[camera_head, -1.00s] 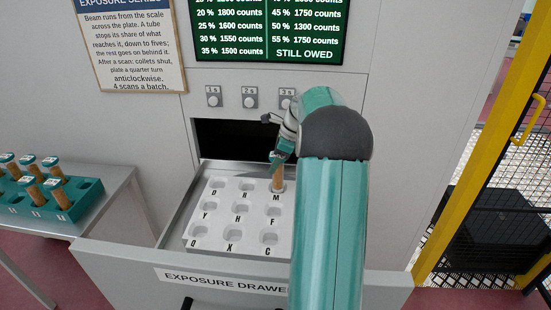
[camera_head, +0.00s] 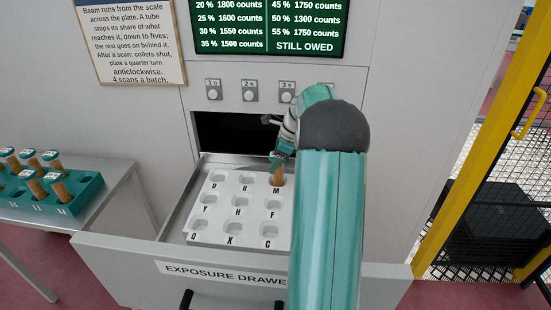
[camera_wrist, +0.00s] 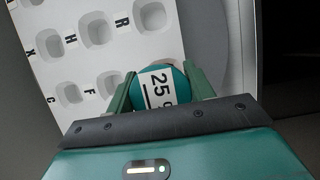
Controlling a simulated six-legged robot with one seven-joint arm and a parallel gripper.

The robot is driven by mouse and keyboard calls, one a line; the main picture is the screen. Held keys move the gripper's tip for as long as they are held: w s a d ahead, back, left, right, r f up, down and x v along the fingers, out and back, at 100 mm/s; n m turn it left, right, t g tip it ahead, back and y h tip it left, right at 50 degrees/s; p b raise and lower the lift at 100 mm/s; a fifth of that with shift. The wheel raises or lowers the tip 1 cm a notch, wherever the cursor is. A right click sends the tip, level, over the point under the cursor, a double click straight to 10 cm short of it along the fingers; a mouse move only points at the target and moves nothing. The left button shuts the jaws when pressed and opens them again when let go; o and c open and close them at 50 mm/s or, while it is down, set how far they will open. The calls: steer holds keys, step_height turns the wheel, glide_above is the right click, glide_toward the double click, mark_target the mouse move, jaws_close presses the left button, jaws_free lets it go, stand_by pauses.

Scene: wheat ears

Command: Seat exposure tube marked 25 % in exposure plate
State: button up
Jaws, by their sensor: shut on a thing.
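The tube marked 25 % has a teal cap with a white label, seen in the wrist view (camera_wrist: 158,84). Its tan body (camera_head: 278,179) stands upright in the head view, with its lower end in the pocket marked M of the white exposure plate (camera_head: 223,206). My gripper (camera_head: 280,160) is shut on the cap, one finger on each side of it in the wrist view (camera_wrist: 160,90). The lower end is hidden in the pocket, so I cannot tell whether it touches the bottom. The other visible plate pockets are empty.
The plate lies in the pulled-out exposure drawer (camera_head: 205,270), under a dark opening (camera_head: 230,135). Several knobs (camera_head: 250,95) and a green screen (camera_head: 268,28) are above. A teal rack (camera_head: 70,195) with several tubes stands on a side table at left. A yellow post stands at right.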

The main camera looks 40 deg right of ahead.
steer(key=shift+f, duration=0.15)
steer(key=o, duration=1.5)
steer(key=shift+c, duration=0.2)
steer(key=v, duration=1.3)
steer(key=shift+r, duration=0.4)
steer(key=shift+d, duration=0.1)
